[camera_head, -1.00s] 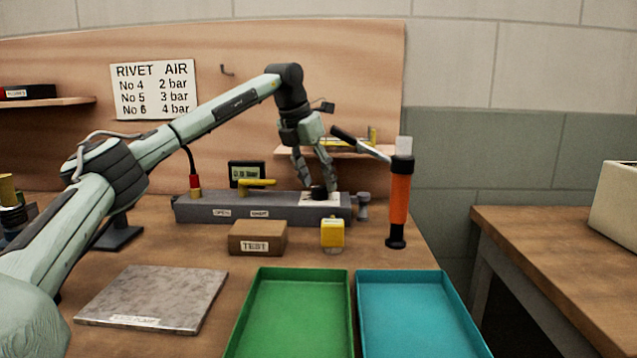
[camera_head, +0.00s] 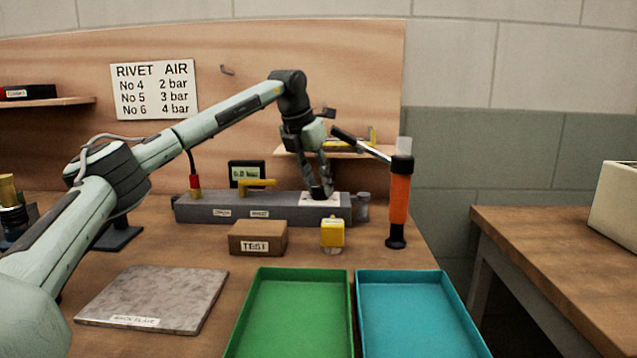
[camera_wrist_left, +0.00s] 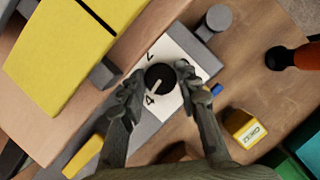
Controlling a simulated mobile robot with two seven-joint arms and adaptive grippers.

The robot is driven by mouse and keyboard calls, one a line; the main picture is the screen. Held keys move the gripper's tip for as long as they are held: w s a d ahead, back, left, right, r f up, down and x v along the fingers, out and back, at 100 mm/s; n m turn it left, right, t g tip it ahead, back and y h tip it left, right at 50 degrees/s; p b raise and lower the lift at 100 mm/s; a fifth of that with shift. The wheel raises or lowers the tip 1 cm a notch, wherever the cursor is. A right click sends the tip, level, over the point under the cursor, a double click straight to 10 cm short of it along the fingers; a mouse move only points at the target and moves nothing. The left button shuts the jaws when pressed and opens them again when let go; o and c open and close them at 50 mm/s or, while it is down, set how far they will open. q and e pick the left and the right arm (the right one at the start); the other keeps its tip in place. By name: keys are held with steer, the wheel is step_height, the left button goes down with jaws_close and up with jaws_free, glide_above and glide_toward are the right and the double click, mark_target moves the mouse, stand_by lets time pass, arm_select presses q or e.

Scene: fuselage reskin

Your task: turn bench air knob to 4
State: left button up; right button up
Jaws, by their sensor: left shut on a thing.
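The black bench air knob (camera_wrist_left: 160,79) sits on a white dial plate (camera_wrist_left: 181,106) on the grey air block (camera_head: 210,207). A 4 shows on the plate just below the knob in the wrist view, and another numeral above it is partly hidden. A pale mark on the knob lies on its lower left side, near the 4; its exact setting is hard to tell. The knob also shows in the head view (camera_head: 319,193). My left gripper (camera_wrist_left: 158,82) points down with its fingers on both sides of the knob, shut on it. My right gripper is out of view.
A yellow lever (camera_head: 257,183) and a small display (camera_head: 246,173), too blurred to read surely, are left of the knob. An orange-handled tool (camera_head: 399,203) stands at the right. A TEST block (camera_head: 257,238), a yellow block (camera_head: 332,232) and green (camera_head: 234,340) and blue (camera_head: 470,325) trays are in front.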

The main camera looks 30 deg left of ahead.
arm_select(q)
steer(key=shift+n, duration=0.3)
steer(key=shift+y, duration=0.3)
steer(key=o, duration=1.1)
steer(key=shift+o, duration=0.3)
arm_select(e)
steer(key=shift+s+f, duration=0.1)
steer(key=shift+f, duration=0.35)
arm_select(q)
steer(key=shift+r, duration=0.1)
steer(key=shift+s+r, duration=0.15)
steer(key=shift+r, duration=0.2)
steer(key=v, duration=1.1)
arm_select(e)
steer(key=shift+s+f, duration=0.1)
